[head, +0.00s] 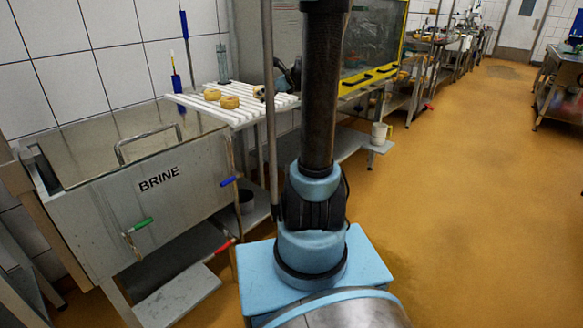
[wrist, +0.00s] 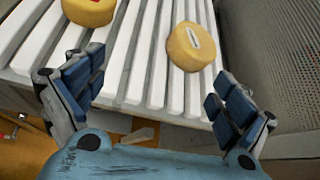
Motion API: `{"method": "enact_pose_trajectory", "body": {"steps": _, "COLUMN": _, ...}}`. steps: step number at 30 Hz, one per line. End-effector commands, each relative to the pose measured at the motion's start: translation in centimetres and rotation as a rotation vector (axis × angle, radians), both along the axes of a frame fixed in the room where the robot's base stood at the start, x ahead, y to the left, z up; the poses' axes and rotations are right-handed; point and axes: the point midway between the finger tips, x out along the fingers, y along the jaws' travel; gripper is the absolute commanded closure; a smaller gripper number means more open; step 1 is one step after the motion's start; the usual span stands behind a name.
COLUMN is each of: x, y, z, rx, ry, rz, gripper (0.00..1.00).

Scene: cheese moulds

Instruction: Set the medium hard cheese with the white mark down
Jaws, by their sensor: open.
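A yellow round cheese with a white mark (wrist: 190,46) rests on the white slatted rack (wrist: 150,55), in the upper middle of the wrist view. My gripper (wrist: 152,92) is open and empty. Its two blue-padded fingers stand wide apart at left and right, with the white-marked cheese beyond them and not touched. In the head view my gripper (head: 288,76) shows small at the rack's right end, partly hidden by my arm. I cannot tell the mark on any cheese there.
Another yellow cheese with a red mark (wrist: 88,10) is at the wrist view's top left. Two cheeses (head: 212,95) (head: 229,102) sit on the rack in the head view. A steel brine tank (head: 100,215) stands at left. A thin upright pole (head: 270,120) stands before the rack. The floor at right is clear.

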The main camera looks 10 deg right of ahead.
Motion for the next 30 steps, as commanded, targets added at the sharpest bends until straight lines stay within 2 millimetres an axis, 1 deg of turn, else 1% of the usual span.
{"method": "enact_pose_trajectory", "body": {"steps": 1, "x": -1.9, "y": 1.0, "z": -0.2, "rx": -0.081, "ry": -0.005, "rz": 0.059, "gripper": 0.06}}
{"method": "enact_pose_trajectory", "body": {"steps": 5, "x": -6.5, "y": 3.1, "z": -1.2, "rx": -0.312, "ry": -0.023, "rz": 0.236, "gripper": 0.06}}
{"method": "enact_pose_trajectory", "body": {"steps": 6, "x": -7.9, "y": 3.6, "z": -1.6, "rx": -0.379, "ry": -0.029, "rz": 0.294, "gripper": 0.06}}
{"method": "enact_pose_trajectory", "body": {"steps": 10, "x": -12.7, "y": 4.9, "z": -2.9, "rx": -0.592, "ry": -0.049, "rz": 0.485, "gripper": 0.06}}
{"method": "enact_pose_trajectory", "body": {"steps": 14, "x": -17.5, "y": 5.6, "z": -4.5, "rx": -0.792, "ry": -0.071, "rz": 0.685, "gripper": 0.06}}
{"method": "enact_pose_trajectory", "body": {"steps": 15, "x": -19.0, "y": 5.8, "z": -5.1, "rx": -0.851, "ry": -0.078, "rz": 0.750, "gripper": 0.06}}
{"method": "enact_pose_trajectory", "body": {"steps": 19, "x": -23.7, "y": 5.8, "z": -6.9, "rx": -1.031, "ry": -0.101, "rz": 0.965, "gripper": 0.06}}
{"method": "enact_pose_trajectory", "body": {"steps": 21, "x": -26.3, "y": 5.7, "z": -8.0, "rx": -1.119, "ry": -0.113, "rz": 1.084, "gripper": 0.06}}
{"method": "enact_pose_trajectory", "body": {"steps": 23, "x": -28.4, "y": 5.4, "z": -8.9, "rx": -1.193, "ry": -0.125, "rz": 1.191, "gripper": 0.06}}
{"method": "enact_pose_trajectory", "body": {"steps": 27, "x": -33.2, "y": 4.5, "z": -11.1, "rx": -1.344, "ry": -0.152, "rz": 1.446, "gripper": 0.06}}
{"method": "enact_pose_trajectory", "body": {"steps": 30, "x": -36.2, "y": 3.6, "z": -12.6, "rx": -1.430, "ry": -0.171, "rz": 1.624, "gripper": 0.06}}
